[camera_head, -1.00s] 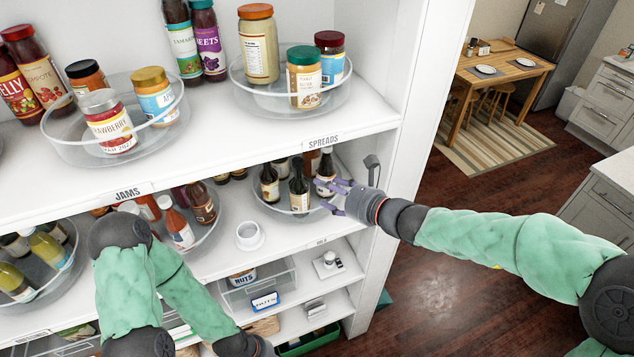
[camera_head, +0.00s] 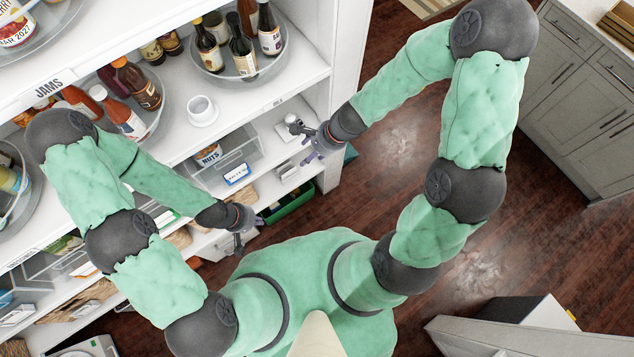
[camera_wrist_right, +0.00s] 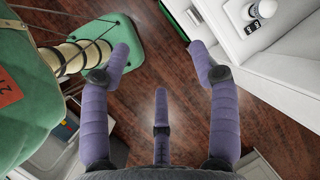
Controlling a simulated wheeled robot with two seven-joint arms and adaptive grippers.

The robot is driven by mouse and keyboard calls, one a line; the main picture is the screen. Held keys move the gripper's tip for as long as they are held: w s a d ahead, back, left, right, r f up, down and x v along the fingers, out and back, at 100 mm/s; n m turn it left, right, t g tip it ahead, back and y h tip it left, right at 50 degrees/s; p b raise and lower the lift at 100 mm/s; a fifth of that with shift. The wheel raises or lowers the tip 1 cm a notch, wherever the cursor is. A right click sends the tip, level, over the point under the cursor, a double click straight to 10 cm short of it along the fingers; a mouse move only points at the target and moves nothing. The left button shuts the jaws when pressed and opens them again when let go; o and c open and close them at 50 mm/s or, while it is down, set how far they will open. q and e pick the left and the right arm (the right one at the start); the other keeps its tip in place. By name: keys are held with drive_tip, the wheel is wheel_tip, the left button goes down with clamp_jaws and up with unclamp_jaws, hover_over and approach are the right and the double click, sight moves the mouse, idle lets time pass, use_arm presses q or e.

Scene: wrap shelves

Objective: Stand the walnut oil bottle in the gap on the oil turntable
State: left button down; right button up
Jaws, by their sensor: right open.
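The clear round turntable (camera_head: 222,77) stands on the middle shelf near its right end. Several dark bottles stand upright on it, among them a front-left one (camera_head: 209,52), a front-middle one (camera_head: 242,55) and a right one (camera_head: 268,35). Their labels are too small to read, so I cannot tell which is walnut oil. My right gripper (camera_head: 308,143) is open and empty, below and right of the turntable, beside the lower shelf. The right wrist view shows its spread fingers (camera_wrist_right: 158,50) with only floor between them. My left gripper (camera_head: 241,243) hangs low before the shelves; its fingers are too small to judge.
A white cup-like item (camera_head: 202,108) stands left of the turntable on the same shelf. A clear bin (camera_head: 262,150) with a nuts jar (camera_head: 209,154) sits below. Floor to the right is open.

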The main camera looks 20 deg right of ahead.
drive_tip(key=s+a+f+n+g+h, duration=0.1)
drive_tip(key=s+f+n, duration=1)
drive_tip(key=f+n, duration=0.2)
drive_tip(key=shift+a+f+g, duration=0.4)
drive_tip(key=shift+f, duration=0.15)
wheel_tip(320, 180, down, 23)
drive_tip(key=b, duration=2.3)
drive_tip(key=shift+f, duration=0.15)
